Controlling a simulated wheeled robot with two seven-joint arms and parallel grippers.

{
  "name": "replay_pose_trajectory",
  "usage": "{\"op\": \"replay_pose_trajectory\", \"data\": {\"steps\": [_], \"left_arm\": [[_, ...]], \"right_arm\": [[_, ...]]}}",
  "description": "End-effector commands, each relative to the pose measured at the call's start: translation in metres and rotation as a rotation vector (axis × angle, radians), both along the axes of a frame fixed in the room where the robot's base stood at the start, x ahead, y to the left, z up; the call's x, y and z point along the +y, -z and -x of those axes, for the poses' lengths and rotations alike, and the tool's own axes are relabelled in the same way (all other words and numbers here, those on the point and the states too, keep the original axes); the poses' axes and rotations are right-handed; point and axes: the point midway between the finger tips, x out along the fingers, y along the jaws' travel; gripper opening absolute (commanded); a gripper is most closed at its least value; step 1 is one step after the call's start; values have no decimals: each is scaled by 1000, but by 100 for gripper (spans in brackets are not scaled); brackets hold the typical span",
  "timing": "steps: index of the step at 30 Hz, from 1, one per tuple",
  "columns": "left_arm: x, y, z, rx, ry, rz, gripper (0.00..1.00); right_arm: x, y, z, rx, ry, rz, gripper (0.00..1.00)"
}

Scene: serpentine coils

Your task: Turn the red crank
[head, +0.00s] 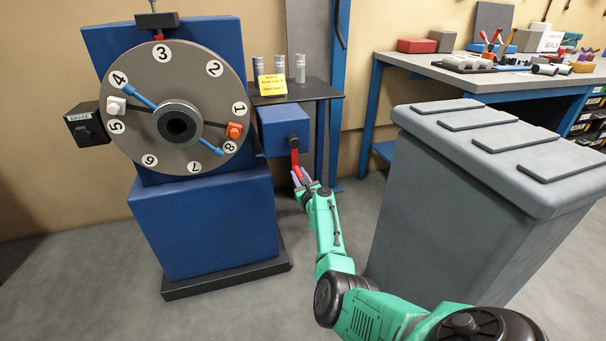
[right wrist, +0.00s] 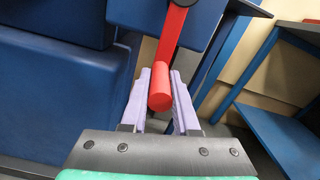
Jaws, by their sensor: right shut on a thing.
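The red crank (head: 295,163) hangs down from the front of a small blue box (head: 284,130) on the right side of the blue machine. My right gripper (head: 302,180) is at the crank's lower end. In the right wrist view, the crank's red round handle (right wrist: 160,88) sits between the two pale purple fingers of the gripper (right wrist: 160,100), which is shut on it. The crank arm (right wrist: 173,35) rises above the handle. The machine's grey dial (head: 178,75) has numbered marks, a blue pointer, a white peg and an orange peg. My left gripper is not in view.
A large grey bin (head: 470,190) with a lid stands to the right of my right arm. A small dark shelf (head: 320,88) above the blue box holds grey cylinders and a yellow note (head: 272,85). A workbench (head: 500,82) with tools stands at the back right.

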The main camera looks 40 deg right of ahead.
Motion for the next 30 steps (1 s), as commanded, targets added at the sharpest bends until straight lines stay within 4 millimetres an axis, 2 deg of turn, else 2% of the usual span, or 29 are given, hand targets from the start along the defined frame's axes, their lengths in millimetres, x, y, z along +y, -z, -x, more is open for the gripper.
{"op": "replay_pose_trajectory", "data": {"steps": [15, 16, 18, 30], "left_arm": [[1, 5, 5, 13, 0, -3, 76], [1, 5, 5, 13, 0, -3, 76], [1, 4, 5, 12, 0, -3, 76], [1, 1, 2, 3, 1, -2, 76]], "right_arm": [[3, 0, -1, -8, -3, -22, 0], [3, 0, -1, -8, -3, -22, 32], [3, 0, -1, -8, -2, -21, 58], [5, 0, -2, -7, -1, -21, 58]]}}
